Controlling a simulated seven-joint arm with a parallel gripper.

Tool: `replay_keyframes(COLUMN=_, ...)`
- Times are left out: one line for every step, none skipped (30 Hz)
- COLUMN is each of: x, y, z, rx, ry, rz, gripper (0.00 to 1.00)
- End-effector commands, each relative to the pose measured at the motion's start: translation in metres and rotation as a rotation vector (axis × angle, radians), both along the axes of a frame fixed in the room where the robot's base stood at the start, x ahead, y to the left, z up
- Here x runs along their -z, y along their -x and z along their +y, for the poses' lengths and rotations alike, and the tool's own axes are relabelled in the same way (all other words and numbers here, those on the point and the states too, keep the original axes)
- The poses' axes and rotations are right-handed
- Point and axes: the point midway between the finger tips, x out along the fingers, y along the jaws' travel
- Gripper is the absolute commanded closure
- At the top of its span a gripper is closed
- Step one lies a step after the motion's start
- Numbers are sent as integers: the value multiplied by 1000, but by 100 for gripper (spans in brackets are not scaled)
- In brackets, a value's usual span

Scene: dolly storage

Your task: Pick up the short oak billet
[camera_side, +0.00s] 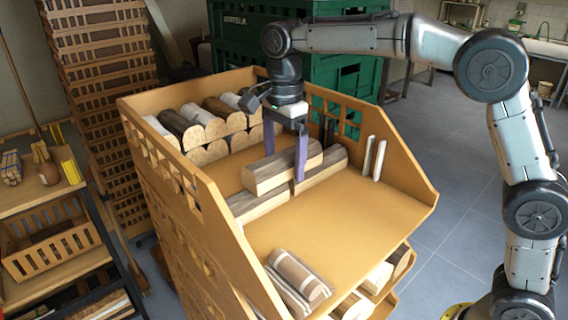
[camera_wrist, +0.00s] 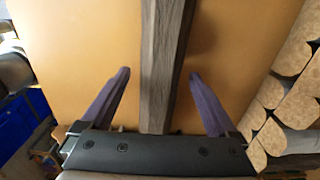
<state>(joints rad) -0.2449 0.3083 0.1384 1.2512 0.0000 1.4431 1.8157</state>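A split billet (camera_side: 280,168) with grey-brown bark and a pale cut end lies in the middle of the wooden dolly shelf, at or above a longer row of similar grey wood (camera_side: 318,175). I cannot tell whether it rests on that row or behind it. My gripper (camera_side: 285,150) points down with its purple fingers on either side of the billet. In the wrist view, the open fingers (camera_wrist: 158,78) straddle a long grey-brown piece (camera_wrist: 162,65), with a gap on both sides. Which piece is the short oak billet is not clear.
Stacked split logs (camera_side: 205,122) fill the shelf's back left corner. A banded brown piece (camera_side: 298,272) lies at the front edge. Two thin pale pieces (camera_side: 373,158) stand at the right wall. The shelf's front right (camera_side: 350,215) is clear. Slotted side walls (camera_side: 185,185) enclose it.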

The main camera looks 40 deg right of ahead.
Motion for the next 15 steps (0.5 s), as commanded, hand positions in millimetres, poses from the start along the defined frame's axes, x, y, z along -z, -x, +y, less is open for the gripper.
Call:
replay_keyframes(x=0, y=0, z=0, rx=0, ry=0, rz=0, gripper=17)
replay_keyframes(x=0, y=0, z=0, rx=0, ry=0, rz=0, gripper=22)
replay_keyframes(x=0, y=0, z=0, rx=0, ry=0, rz=0, gripper=30)
replay_keyframes(x=0, y=0, z=0, rx=0, ry=0, rz=0, gripper=35)
replay_keyframes(x=0, y=0, z=0, rx=0, ry=0, rz=0, gripper=40)
replay_keyframes(x=0, y=0, z=0, rx=0, ry=0, rz=0, gripper=48)
replay_keyframes(x=0, y=0, z=0, rx=0, ry=0, rz=0, gripper=53)
replay_keyframes(x=0, y=0, z=0, rx=0, ry=0, rz=0, gripper=58)
replay_keyframes(x=0, y=0, z=0, rx=0, ry=0, rz=0, gripper=66)
replay_keyframes(x=0, y=0, z=0, rx=0, ry=0, rz=0, gripper=71)
replay_keyframes(x=0, y=0, z=0, rx=0, ry=0, rz=0, gripper=76)
replay_keyframes(x=0, y=0, z=0, rx=0, ry=0, rz=0, gripper=84)
replay_keyframes(x=0, y=0, z=0, rx=0, ry=0, rz=0, gripper=89)
replay_keyframes(x=0, y=0, z=0, rx=0, ry=0, rz=0, gripper=94)
replay_keyframes(x=0, y=0, z=0, rx=0, ry=0, rz=0, gripper=100)
